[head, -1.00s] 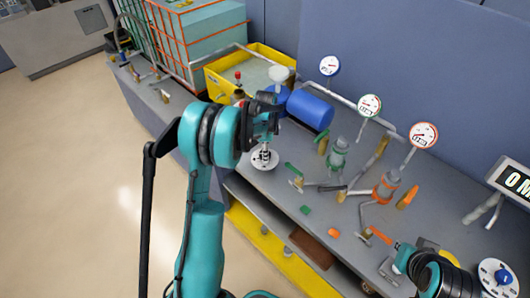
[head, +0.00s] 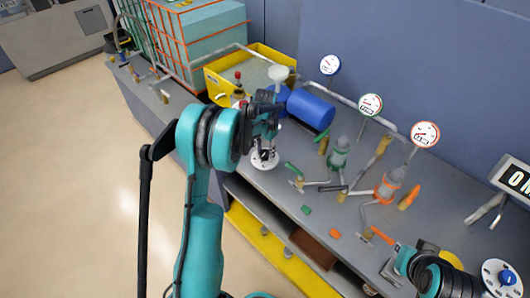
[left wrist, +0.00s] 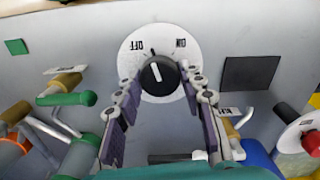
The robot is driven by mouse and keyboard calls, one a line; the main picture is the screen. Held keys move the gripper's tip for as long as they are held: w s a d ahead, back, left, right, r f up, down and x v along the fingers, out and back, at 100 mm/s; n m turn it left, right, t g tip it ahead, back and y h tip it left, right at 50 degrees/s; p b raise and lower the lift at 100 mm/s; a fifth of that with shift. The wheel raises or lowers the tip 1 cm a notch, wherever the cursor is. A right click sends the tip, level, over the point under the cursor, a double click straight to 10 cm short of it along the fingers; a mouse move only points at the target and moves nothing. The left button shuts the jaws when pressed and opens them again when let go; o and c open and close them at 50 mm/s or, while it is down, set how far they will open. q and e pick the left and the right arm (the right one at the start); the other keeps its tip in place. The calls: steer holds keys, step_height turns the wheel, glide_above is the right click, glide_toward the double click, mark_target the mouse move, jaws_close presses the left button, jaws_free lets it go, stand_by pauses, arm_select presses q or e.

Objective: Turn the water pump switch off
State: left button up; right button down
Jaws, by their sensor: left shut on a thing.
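The pump switch is a round white dial (head: 259,163) on the bench top, below my left gripper in the head view. In the left wrist view the white plate (left wrist: 139,62) carries OFF and ON, both upside down, OFF at left and ON at right. Its black knob (left wrist: 158,74) has a white mark that leans slightly toward OFF. My left gripper (left wrist: 158,92) has one finger on each side of the knob and is shut on it.
A blue cylinder (head: 310,109) and a yellow tray (head: 224,87) stand behind the dial. Green (head: 338,153) and orange (head: 388,186) fittings with pipes and gauges are to the right. A blue-knobbed dial (head: 498,278) is at the lower right.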

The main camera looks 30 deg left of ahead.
mark_target(265, 153)
arm_select(q)
steer(key=n, duration=0.4)
steer(key=shift+n, duration=0.4)
stand_by(0.4)
steer(key=o, duration=1.2)
steer(key=shift+c, duration=0.2)
steer(key=shift+r, duration=0.1)
step_height(265, 153, up, 12)
